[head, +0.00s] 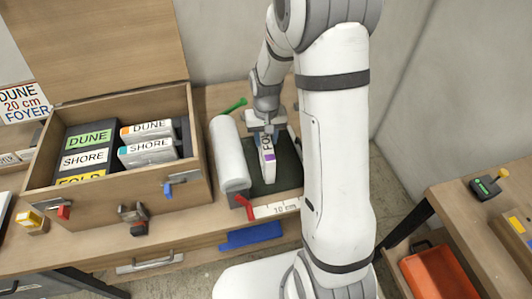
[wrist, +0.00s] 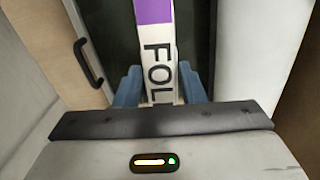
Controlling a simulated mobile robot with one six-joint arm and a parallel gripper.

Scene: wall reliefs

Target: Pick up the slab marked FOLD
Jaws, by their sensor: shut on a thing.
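In the wrist view the slab (wrist: 158,45) runs between the two blue fingers of my gripper (wrist: 160,88). The letters FOL and the purple patch show; the rest of the word is hidden by my gripper. I cannot tell whether the slab's lower end touches the mat.
A white roll (head: 229,155) lies just left of the mat. An open wooden box (head: 119,210) further left holds slabs marked DUNE and SHORE. A red-handled tool (head: 244,207) and a 10 cm strip (head: 277,209) lie at the mat's front. A second table (head: 459,205) stands at right.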

